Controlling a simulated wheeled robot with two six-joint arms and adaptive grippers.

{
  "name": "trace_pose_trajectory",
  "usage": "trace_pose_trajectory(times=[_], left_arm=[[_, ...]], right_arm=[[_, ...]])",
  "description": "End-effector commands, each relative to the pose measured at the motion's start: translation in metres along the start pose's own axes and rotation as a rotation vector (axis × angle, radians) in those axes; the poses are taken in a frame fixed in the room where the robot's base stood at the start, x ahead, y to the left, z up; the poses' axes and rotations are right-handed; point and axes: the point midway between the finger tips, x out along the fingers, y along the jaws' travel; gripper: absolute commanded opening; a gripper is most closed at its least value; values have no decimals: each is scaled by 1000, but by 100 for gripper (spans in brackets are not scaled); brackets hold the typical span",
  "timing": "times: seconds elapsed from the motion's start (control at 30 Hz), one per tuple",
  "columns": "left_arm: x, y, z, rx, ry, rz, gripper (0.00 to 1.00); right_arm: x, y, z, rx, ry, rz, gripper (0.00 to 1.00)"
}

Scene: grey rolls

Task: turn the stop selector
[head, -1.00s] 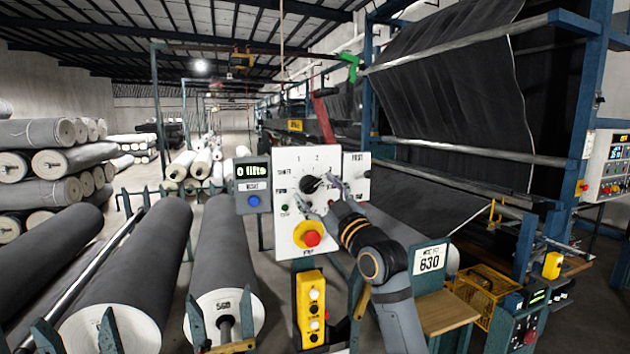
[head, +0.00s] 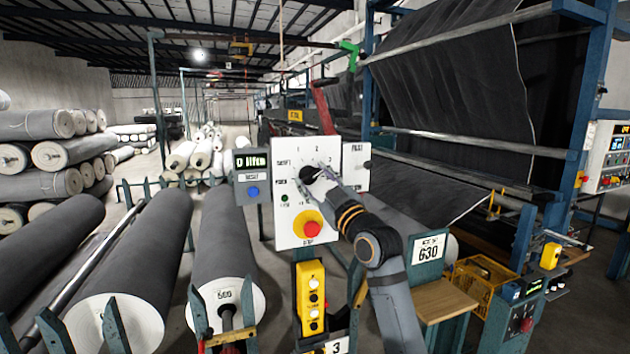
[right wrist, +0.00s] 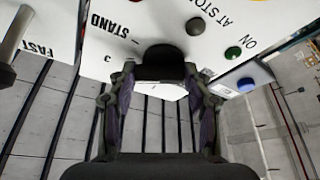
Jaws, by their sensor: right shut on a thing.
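The stop selector is a round black knob (head: 311,173) on a white control panel (head: 283,228), with numbers around it. My right gripper (head: 322,174) reaches it from the lower right and is shut on it. In the right wrist view the black knob (right wrist: 163,57) sits between the fingertips of my right gripper (right wrist: 162,74), with the panel lettering around it. The gripper partly covers the dial, so the knob's exact pointing direction is hard to tell. My left gripper is not in view.
Below the knob is a red button on a yellow base (head: 311,228). A grey display box with a blue button (head: 252,191) is left of the panel. A yellow push-button box (head: 311,297) hangs below.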

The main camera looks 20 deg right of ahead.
Motion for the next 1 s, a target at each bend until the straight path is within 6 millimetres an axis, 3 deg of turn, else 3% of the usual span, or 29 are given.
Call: trace_pose_trajectory(times=[0.27,0.57,1.0], left_arm=[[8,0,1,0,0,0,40],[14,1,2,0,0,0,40],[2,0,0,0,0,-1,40]], right_arm=[[0,1,1,-121,0,-48,18],[1,2,-2,-369,0,-151,18],[2,4,-6,-755,-1,-312,18]])
